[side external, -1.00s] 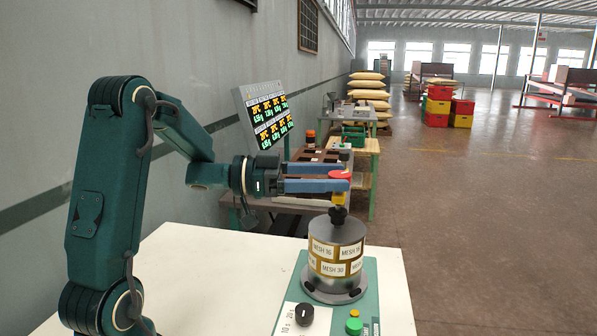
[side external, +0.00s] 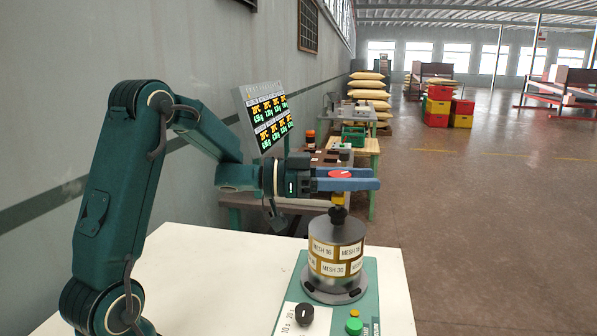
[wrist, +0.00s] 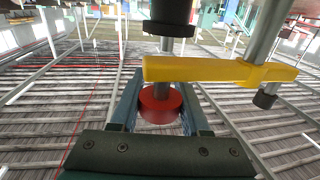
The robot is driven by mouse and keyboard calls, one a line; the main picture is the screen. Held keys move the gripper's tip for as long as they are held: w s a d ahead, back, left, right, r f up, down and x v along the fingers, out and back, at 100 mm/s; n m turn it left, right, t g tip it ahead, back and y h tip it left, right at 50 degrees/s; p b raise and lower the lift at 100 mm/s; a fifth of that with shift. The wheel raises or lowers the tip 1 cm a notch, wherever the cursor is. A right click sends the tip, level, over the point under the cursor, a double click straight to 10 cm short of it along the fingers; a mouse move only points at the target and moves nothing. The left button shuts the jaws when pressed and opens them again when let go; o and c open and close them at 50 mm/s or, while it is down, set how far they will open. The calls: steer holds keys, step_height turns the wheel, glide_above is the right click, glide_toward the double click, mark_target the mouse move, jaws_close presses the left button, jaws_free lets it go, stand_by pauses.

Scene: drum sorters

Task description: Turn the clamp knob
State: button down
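The clamp knob (side external: 340,174) is a red disc at the top of the sieve stack's post. It shows as a red cylinder on a grey shaft in the wrist view (wrist: 160,104). My gripper (side external: 378,179) is level with it, one blue finger on each side. The fingers look open around the knob; any contact is too fine to tell. The sieve stack (side external: 336,250), with MESH labels, stands upright below, topped by a dark fitting (side external: 338,214). A yellow clamp bar (wrist: 215,70) crosses the shaft near the knob.
The green control base (side external: 370,290) carries a black dial (side external: 304,313) and a green button (side external: 354,326). It sits on a white table (side external: 190,265). A display panel (side external: 264,118) stands behind my gripper. The space right of the stack is clear.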

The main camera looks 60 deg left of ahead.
stand_by(0.3)
steer(key=m+g+h, duration=0.3)
steer(key=d+m+g+h, duration=0.1)
steer(key=g, duration=0.1)
steer(key=shift+s+m+h, duration=0.3)
steer(key=shift+s+h, duration=0.1)
steer(key=shift+s+d+m+g+h, duration=0.15)
steer(key=shift+m+g+h, duration=0.3)
steer(key=shift+m+g, duration=0.5)
steer(key=shift+s+m+g+h, duration=0.3)
steer(key=shift+m+g+h, duration=0.15)
steer(key=shift+g, duration=0.8)
steer(key=shift+s+d+m+g+h, duration=0.15)
steer(key=shift+m+g+h, duration=0.25)
steer(key=shift+m+g, duration=0.55)
steer(key=shift+s+a+g, duration=0.1)
steer(key=shift+g, duration=0.55)
steer(key=shift+c, duration=1.9)
jaws_free()
steer(key=shift+t, duration=0.5)
